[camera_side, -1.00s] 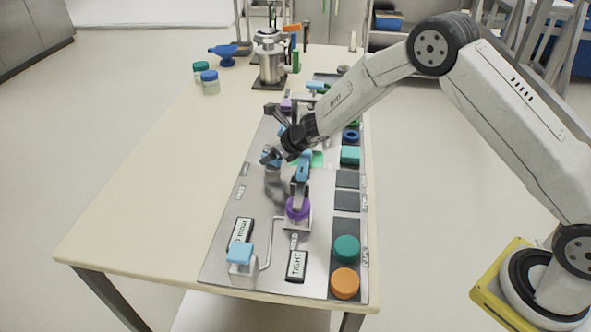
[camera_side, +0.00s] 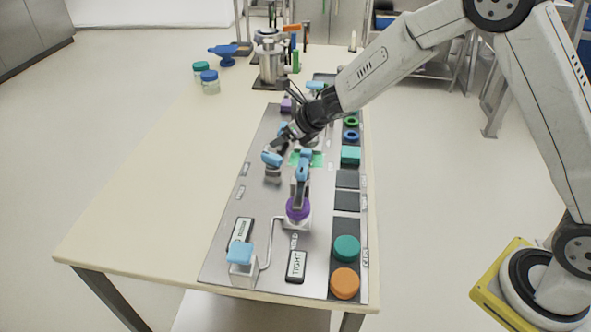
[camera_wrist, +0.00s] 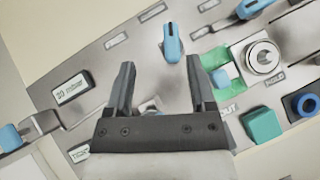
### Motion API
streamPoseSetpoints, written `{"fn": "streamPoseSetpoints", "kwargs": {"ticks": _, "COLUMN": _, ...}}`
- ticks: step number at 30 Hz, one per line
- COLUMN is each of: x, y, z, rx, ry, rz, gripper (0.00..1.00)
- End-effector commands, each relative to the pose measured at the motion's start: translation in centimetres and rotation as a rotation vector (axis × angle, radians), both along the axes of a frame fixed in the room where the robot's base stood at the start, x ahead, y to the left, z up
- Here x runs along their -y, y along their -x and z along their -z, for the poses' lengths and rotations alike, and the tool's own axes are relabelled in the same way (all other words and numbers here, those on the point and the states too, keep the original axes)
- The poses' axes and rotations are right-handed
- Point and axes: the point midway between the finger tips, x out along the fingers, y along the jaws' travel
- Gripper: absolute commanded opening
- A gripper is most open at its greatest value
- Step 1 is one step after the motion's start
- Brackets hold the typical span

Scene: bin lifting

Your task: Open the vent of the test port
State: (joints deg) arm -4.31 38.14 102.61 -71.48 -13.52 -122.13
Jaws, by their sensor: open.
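My gripper (camera_side: 284,139) is open above the steel panel (camera_side: 262,190). A blue lever (camera_side: 272,160) on a small metal block stands just below and in front of it. In the wrist view this blue lever (camera_wrist: 172,43) lies beyond the fingertips of my gripper (camera_wrist: 160,75), apart from them, with nothing between the fingers. A second blue lever (camera_side: 303,166) stands to its right, by a green patch, above a purple ring (camera_side: 297,208). I cannot read which lever is labelled as the vent.
Nearer along the panel are a blue-topped valve (camera_side: 240,254), a TIGHT sign (camera_side: 297,266), and teal (camera_side: 346,249) and orange (camera_side: 345,283) caps. A round metal fitting (camera_wrist: 262,57) is to the right in the wrist view.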

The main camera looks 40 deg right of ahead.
Motion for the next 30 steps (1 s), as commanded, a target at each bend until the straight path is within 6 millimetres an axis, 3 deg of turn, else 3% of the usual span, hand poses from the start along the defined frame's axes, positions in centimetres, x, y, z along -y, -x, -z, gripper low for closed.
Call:
{"fn": "streamPoseSetpoints", "kwargs": {"ticks": 18, "x": 0.8, "y": 6.7, "z": -3.0, "rx": 0.002, "ry": 0.000, "rz": 0.001, "gripper": 0.71}}
{"fn": "streamPoseSetpoints", "kwargs": {"ticks": 30, "x": 1.1, "y": 8.8, "z": -3.9, "rx": 0.000, "ry": 0.001, "rz": -0.001, "gripper": 0.71}}
